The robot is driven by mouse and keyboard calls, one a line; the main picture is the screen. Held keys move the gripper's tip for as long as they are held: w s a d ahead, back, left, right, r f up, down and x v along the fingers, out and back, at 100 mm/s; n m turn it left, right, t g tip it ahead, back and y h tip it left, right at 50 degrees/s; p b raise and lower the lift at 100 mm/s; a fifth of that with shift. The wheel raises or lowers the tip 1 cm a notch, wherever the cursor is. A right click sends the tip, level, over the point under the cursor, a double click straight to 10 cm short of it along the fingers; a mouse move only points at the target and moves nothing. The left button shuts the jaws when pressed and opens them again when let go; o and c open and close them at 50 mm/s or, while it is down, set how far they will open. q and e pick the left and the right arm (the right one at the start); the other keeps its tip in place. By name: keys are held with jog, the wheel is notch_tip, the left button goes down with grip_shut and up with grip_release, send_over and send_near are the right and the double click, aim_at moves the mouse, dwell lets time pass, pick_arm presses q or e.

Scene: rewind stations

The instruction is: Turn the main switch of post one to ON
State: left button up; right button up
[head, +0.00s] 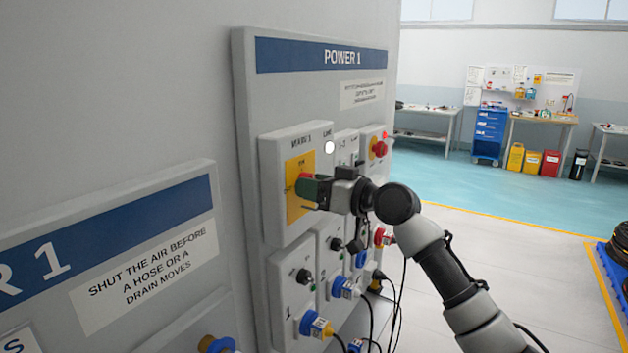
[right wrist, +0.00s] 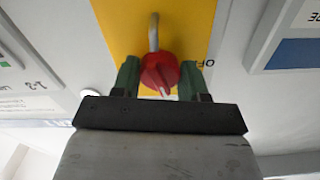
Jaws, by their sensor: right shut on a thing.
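The main switch is a red rotary knob (right wrist: 160,74) on a yellow plate (right wrist: 188,25), seen in the right wrist view. A light grey curved bar (right wrist: 153,32) stands out beside the knob. My right gripper (right wrist: 160,82) has its two green fingers on either side of the knob and is shut on it. In the head view my right gripper (head: 312,190) reaches the yellow plate (head: 293,208) on the main switch box (head: 270,170) and hides most of the knob. Part of an "OF" label shows by the right finger; the knob's exact position is unclear. My left gripper is not in view.
The POWER 1 panel (head: 244,100) also carries a lit white lamp (head: 329,147), a red button (head: 379,149) and several plugs with hanging cables below. A neighbouring panel (head: 205,170) juts out at left. Open floor (head: 500,230) lies to the right.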

jog(key=shift+r+m+p, duration=0.1)
jog(key=shift+m+p, duration=0.55)
jog(key=shift+m, duration=0.85)
jog(key=o, duration=0.9)
jog(key=shift+s+d, duration=0.15)
jog(key=shift+d, duration=0.05)
jog(key=shift+b+v, duration=2)
jog(key=shift+v, duration=3.2)
